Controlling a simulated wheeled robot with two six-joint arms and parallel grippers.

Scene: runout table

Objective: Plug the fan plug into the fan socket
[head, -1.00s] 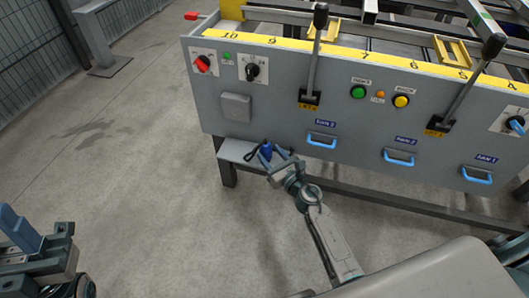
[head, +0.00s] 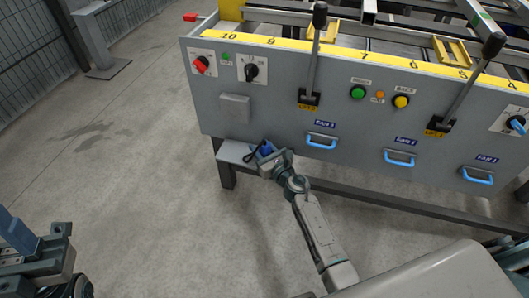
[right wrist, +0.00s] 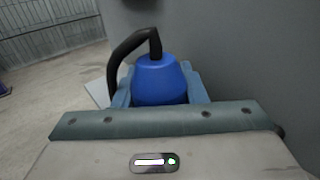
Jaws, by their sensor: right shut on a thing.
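The fan plug is a blue, rounded body (head: 266,149) with a black cable, at the small shelf under the panel's left part. In the right wrist view the blue plug (right wrist: 160,80) sits between the fingers, its black cable looping to the left. My right gripper (head: 265,157) is shut on it. A grey square box (head: 235,108) on the panel, above and left of the plug, looks like the fan socket; its face shows no opening. My left gripper (head: 18,238) is at the lower left, far from the plug; its jaw gap is unclear.
The light shelf (head: 232,152) juts out below the grey panel (head: 290,110). The panel bears a red switch (head: 202,65), a black switch (head: 251,71), levers, buttons and blue drawer handles (head: 322,141). The floor to the left is clear.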

